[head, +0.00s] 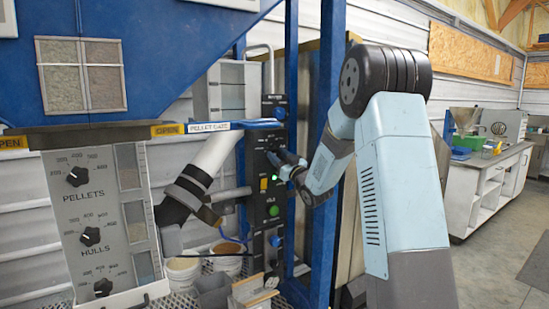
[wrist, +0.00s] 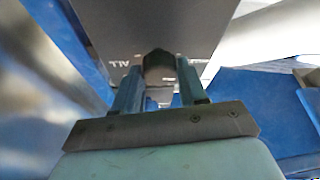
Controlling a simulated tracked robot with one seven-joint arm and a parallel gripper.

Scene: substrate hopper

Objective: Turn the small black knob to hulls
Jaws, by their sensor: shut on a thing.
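My gripper (head: 280,161) reaches to the upper part of a narrow black control panel (head: 258,190) in the head view. In the wrist view my gripper (wrist: 159,75) is shut on a small black knob (wrist: 158,62), with one finger on each side of it. White letters show on the dark panel face (wrist: 145,30) beside the knob, inverted and only partly readable. The way the knob points cannot be told. In the head view the knob is hidden behind my fingers.
A grey panel (head: 72,222) at left has larger black dials, including the pellets dial (head: 77,176) and hulls dial (head: 90,236). The black panel has a yellow switch (head: 263,184) and a green button (head: 274,210). A blue post (head: 326,70) stands close to my arm.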

